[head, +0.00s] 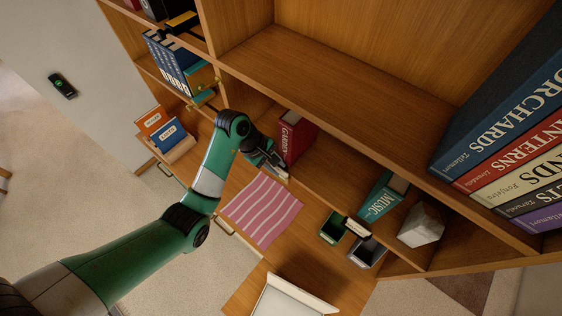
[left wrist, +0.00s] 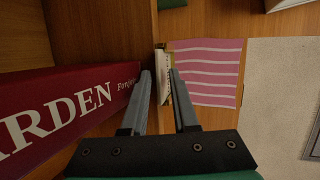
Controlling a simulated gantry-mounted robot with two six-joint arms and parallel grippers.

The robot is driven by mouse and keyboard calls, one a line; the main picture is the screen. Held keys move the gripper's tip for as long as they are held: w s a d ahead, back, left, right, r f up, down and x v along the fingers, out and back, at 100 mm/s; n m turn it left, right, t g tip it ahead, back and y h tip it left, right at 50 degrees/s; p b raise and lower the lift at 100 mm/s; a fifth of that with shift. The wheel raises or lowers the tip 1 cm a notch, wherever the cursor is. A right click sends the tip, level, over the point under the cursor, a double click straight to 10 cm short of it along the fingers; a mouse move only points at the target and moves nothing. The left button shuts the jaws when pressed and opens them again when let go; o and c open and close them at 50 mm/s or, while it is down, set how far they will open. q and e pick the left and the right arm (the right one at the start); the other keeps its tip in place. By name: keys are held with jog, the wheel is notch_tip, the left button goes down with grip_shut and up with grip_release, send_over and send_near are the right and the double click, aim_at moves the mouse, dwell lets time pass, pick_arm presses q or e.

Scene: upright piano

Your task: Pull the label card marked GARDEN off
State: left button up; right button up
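A white label card (left wrist: 163,68) shows edge-on at the shelf front in the left wrist view; its print is too small to read. It also shows as a pale strip in the head view (head: 283,174). My left gripper (left wrist: 162,76) is open, with one finger on each side of the card and no clear contact. In the head view the left gripper (head: 274,166) is at the shelf edge, in front of a red book titled GARDEN (head: 291,136). The book's spine (left wrist: 60,112) lies left of the fingers in the wrist view. My right gripper is not in view.
A pink striped cloth (head: 262,209) lies on the lower ledge near the gripper. A teal MUSIC book (head: 382,199), a grey stone block (head: 421,224), another small white card (head: 356,227) and small bins (head: 333,226) are to the right. Blue volumes (head: 170,63) stand up-left.

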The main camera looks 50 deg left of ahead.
pick_arm(q)
grip_shut()
jog(key=shift+f, duration=0.1)
dwell(1.8)
